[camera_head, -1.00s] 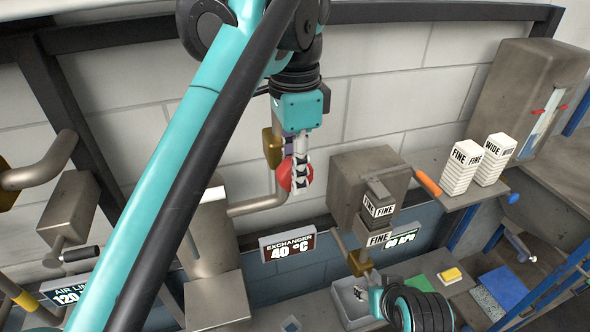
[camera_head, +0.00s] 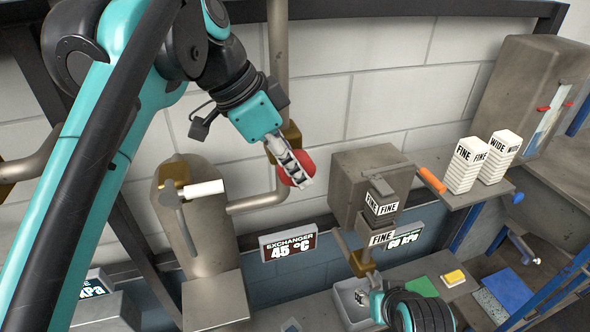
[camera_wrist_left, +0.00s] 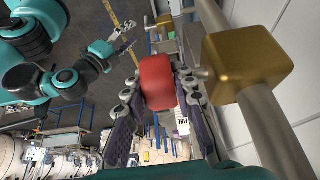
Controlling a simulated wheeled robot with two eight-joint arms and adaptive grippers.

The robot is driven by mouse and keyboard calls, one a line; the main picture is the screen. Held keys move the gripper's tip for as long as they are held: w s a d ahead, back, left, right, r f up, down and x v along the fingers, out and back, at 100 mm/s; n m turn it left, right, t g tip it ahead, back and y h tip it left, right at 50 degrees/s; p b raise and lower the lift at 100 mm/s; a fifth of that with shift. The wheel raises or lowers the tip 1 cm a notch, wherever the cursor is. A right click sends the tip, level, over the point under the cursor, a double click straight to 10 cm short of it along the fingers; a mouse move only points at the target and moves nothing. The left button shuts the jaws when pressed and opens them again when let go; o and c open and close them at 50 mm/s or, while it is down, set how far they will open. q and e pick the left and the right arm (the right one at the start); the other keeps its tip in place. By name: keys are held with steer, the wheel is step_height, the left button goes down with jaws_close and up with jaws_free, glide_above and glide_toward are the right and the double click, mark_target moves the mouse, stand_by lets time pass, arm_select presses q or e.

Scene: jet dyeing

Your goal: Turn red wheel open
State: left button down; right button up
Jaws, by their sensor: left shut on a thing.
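The red wheel (camera_head: 308,165) sits on a brass valve body (camera_head: 287,140) on a pipe at the wall. My left gripper (camera_head: 298,176) is shut on the wheel, its fingers slanting down to the right. In the left wrist view the red wheel (camera_wrist_left: 157,82) lies between the two dark finger pads, with the brass body (camera_wrist_left: 247,60) just to its right. The far side of the wheel is hidden. My right arm shows at the bottom of the head view, low by the grey bin; its fingers are too small to read.
The exchanger display (camera_head: 288,247) reads 45 °C. A grey tank (camera_head: 205,230) with a white-handled lever (camera_head: 204,189) stands left of the wheel. A grey box (camera_head: 370,185) with FINE labels is on the right, beside a shelf holding white FINE and WIDE blocks (camera_head: 466,167).

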arm_select(q)
steer(key=shift+h+b, duration=0.3)
steer(key=shift+h, duration=0.2)
steer(key=c, duration=1.2)
jaws_free()
steer(key=v, duration=1.2)
steer(key=shift+s+a+f, duration=0.1)
steer(key=shift+s+a, duration=0.05)
steer(key=shift+a, duration=0.05)
